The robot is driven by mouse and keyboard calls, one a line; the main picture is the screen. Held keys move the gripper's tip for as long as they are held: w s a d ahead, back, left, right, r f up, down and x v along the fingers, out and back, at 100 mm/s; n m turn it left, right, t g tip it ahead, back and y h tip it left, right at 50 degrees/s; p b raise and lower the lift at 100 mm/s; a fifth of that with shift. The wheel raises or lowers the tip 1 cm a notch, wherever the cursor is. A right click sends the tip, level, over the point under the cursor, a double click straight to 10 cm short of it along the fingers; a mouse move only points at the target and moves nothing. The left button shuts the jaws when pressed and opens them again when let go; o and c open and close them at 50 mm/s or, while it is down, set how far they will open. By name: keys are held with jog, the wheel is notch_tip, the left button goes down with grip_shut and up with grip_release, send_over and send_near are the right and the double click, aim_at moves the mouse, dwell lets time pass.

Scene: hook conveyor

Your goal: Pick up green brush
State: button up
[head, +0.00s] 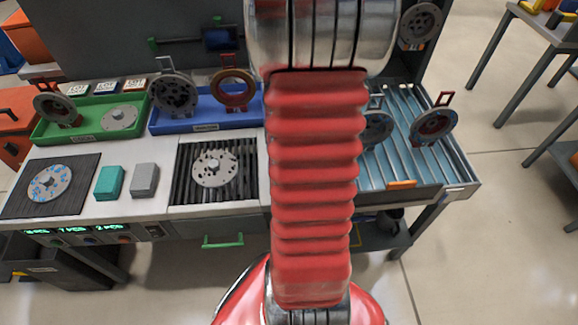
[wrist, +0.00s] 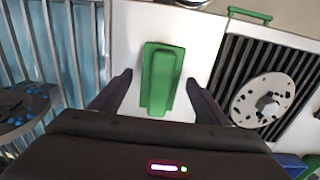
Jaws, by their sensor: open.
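The green brush (wrist: 160,75) is a block with a narrower raised part on top, and it lies on the white worktop (wrist: 205,40) in the wrist view. My gripper (wrist: 158,82) is open and empty. Its two dark fingers stand on the left and right of the brush, with a gap on each side. I cannot tell how far the fingertips are above the worktop. In the head view, my red arm hides the brush and the gripper.
A dark grate (wrist: 290,65) with a perforated disc (wrist: 263,100) lies right of the brush in the wrist view. Blue slatted decking (wrist: 60,40) lies left. The head view shows teal (head: 110,182) and grey (head: 145,180) blocks, and green (head: 60,130) and blue (head: 200,118) trays.

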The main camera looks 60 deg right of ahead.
dwell(0.4)
jog(key=c, duration=1.2)
